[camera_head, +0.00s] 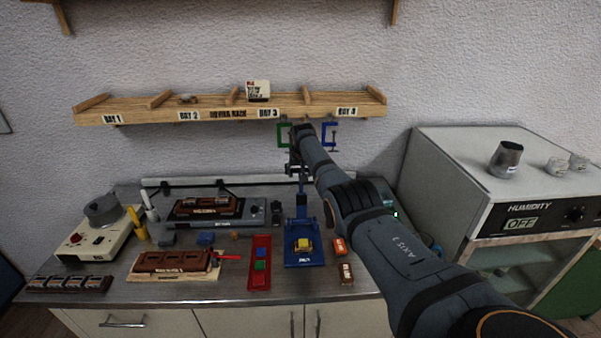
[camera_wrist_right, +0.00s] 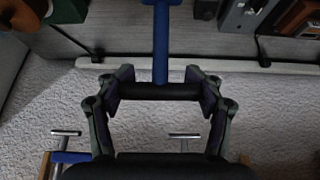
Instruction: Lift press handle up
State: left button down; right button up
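The blue press (camera_head: 305,256) stands on the bench with a yellow block (camera_head: 303,244) on its base. Its blue lever (camera_head: 301,205) stands upright; the lever also shows in the right wrist view (camera_wrist_right: 160,45), ending in a black crossbar handle (camera_wrist_right: 160,91). My right gripper (camera_head: 297,168) is at the lever's top. In the right wrist view its two fingers (camera_wrist_right: 159,92) sit at opposite ends of the handle and appear to clamp it lengthwise. My left gripper is not in view.
A wooden rack (camera_head: 220,107) hangs on the wall behind, with a green clamp (camera_head: 283,134) and a blue clamp (camera_head: 329,135) under it near my arm. A red tray (camera_head: 260,265) lies left of the press. A humidity cabinet (camera_head: 480,190) stands at right.

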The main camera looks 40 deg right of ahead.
jog(key=shift+w+d+r, duration=0.15)
jog(key=shift+w+r, duration=0.05)
jog(key=shift+w, duration=0.05)
jog(key=shift+c, duration=0.6)
jog(key=o, duration=1.9)
jog(key=shift+s+r, duration=0.1)
jog(key=shift+s, duration=0.15)
jog(key=shift+w, duration=0.1)
jog(key=v, duration=1.2)
